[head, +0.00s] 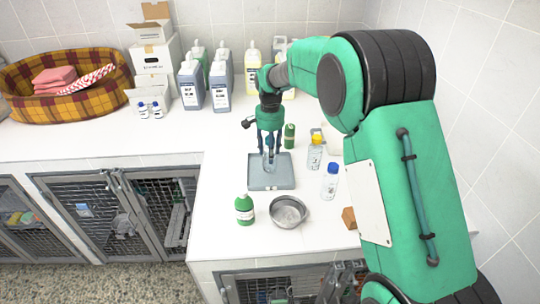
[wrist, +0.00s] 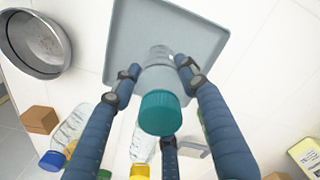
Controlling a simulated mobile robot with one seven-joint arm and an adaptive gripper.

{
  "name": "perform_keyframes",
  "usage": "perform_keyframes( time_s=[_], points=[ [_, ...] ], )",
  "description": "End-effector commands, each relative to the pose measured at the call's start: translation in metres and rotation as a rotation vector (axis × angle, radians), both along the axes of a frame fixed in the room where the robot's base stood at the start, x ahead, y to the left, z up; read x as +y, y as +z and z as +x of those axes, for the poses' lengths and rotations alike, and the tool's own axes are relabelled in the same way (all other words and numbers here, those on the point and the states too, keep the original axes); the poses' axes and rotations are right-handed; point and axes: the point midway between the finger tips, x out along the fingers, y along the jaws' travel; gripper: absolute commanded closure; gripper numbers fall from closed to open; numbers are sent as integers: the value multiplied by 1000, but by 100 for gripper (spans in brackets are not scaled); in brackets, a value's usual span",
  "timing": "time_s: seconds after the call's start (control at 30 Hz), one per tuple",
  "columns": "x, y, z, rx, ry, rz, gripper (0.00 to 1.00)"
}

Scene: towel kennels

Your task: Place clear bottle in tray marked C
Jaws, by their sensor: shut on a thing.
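My gripper (head: 269,155) is shut on a clear bottle (head: 268,165) over the grey tray (head: 284,184). In the wrist view the clear bottle (wrist: 158,76) has a teal cap facing the camera, and my gripper's fingers (wrist: 157,70) close around its sides. The tray (wrist: 122,40) lies behind the bottle's far end in that view. The bottle looks upright in the head view; I cannot tell whether its base touches the tray. No letter C is readable on the tray.
Right of the tray stand a yellow-capped bottle (head: 315,153) and a blue-capped bottle (head: 331,183). A green bottle (head: 290,136) is behind, another green bottle (head: 245,211) and a metal bowl (head: 288,213) in front. A brown block (head: 349,217) sits near my arm. Counter left of the tray is clear.

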Motion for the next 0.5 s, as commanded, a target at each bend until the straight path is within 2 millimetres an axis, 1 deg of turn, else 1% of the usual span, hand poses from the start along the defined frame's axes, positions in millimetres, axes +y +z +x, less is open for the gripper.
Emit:
perform_keyframes(
  time_s=[0.03,0.13,0.5],
  points=[
    [0,-7,0,0,0,0,81],
    [0,-13,0,0,0,0,81],
    [0,-15,0,0,0,0,81]
  ],
)
